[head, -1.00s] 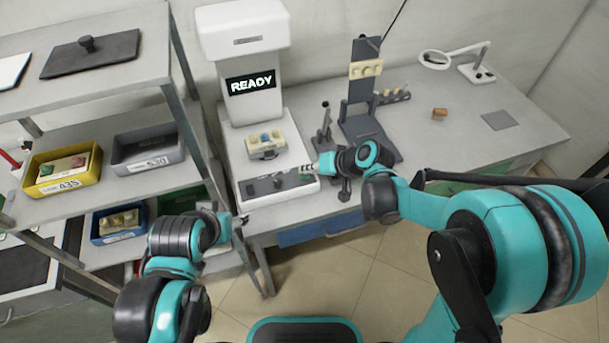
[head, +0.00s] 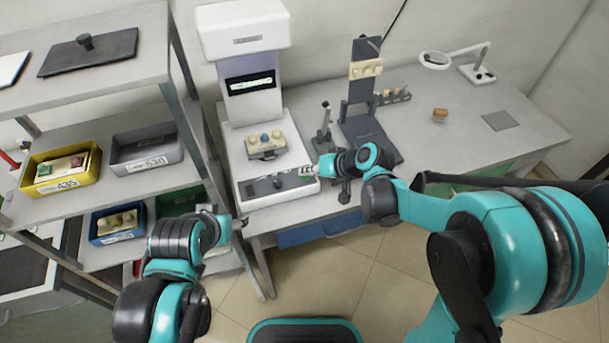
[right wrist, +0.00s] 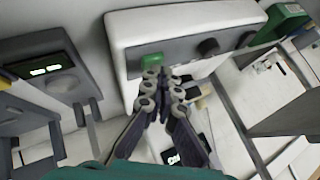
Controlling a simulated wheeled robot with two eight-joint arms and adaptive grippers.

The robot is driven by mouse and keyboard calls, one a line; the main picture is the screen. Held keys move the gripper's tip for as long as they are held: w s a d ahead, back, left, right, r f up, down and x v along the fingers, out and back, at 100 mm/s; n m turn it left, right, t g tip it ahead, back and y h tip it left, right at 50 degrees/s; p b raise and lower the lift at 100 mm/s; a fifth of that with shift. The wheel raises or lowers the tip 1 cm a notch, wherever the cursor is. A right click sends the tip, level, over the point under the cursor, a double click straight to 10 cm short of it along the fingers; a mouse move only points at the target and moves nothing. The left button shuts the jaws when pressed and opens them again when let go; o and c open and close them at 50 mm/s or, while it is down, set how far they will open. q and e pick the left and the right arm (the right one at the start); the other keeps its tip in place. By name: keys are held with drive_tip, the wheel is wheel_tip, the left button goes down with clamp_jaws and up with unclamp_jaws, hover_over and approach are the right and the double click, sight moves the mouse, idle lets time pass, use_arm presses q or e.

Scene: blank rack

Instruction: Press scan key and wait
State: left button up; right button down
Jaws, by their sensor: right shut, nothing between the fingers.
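The white scanner (head: 243,30) stands on the bench, its display (head: 250,83) lit with text too small and smeared to read. A cream block with a blue knob (head: 264,142) sits on its bed. The scanner's dark front panel (head: 262,187) carries black knobs and, at its right end, a green key (right wrist: 151,62), seen in the right wrist view. My right gripper (head: 307,170) is shut and empty, its tips at the green key; I cannot tell if they touch it. My left gripper (head: 228,220) hangs by the shelf rack, its fingers unclear.
The rack at left holds a yellow bin (head: 62,172), a grey bin (head: 150,150) and a blue bin (head: 117,222). Right of the scanner stand a small dark lever stand (head: 324,130), a tall dark fixture (head: 360,105) and a magnifier lamp (head: 436,60). The bench's right side is mostly clear.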

sight(307, 177)
idle(0.4)
drive_tip(key=shift+r+p, duration=0.75)
drive_tip(key=shift+r, duration=0.1)
wheel_tip(307, 177, up, 5)
drive_tip(key=p, duration=0.4)
idle(0.6)
